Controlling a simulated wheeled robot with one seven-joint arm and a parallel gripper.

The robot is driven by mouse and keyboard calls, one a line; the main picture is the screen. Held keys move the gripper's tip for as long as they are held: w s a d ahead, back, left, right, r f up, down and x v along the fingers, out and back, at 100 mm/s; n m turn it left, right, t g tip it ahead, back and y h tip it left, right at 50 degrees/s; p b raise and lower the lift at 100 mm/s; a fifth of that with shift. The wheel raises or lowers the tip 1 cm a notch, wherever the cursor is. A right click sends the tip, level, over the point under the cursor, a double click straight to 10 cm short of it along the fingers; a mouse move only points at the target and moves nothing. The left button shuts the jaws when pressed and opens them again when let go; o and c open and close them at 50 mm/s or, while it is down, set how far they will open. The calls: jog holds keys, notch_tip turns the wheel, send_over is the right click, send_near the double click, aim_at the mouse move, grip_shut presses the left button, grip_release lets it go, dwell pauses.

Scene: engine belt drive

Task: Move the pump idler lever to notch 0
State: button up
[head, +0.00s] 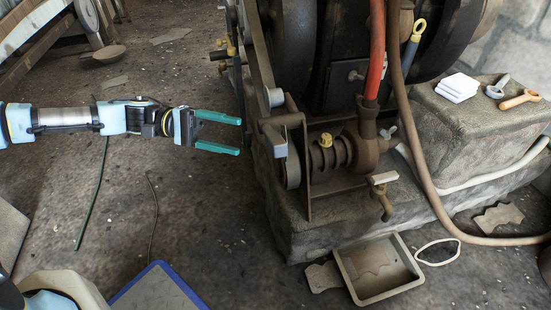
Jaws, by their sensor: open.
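My gripper (238,136) is open and empty, its two teal fingers pointing right. It is in mid-picture, left of the pump and apart from it. The pump (328,155) is a rusty ribbed body with a brass fitting on the stone base. To its left is a metal bracket with a pale grey block-like grip (280,148), just right of my fingertips. A second pale grey grip (275,97) sits above it, beside the belt. I cannot tell which of these is the idler lever's handle. Notches and their numbers are too small to read.
The engine flywheel (290,40) and belt (257,60) rise behind the pump. A red hose (376,50) and a brown hose (405,110) run down on the right. A tray (345,273) lies on the floor in front of the stone base (290,225). Floor left of the base is mostly clear.

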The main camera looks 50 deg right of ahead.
aim_at(268, 143)
jog(key=b+x, duration=0.2)
jog(key=x, duration=0.8)
jog(key=shift+s+d, duration=0.15)
jog(key=shift+s, duration=0.15)
jog(key=shift+r, duration=0.1)
grip_shut()
dwell(1.0)
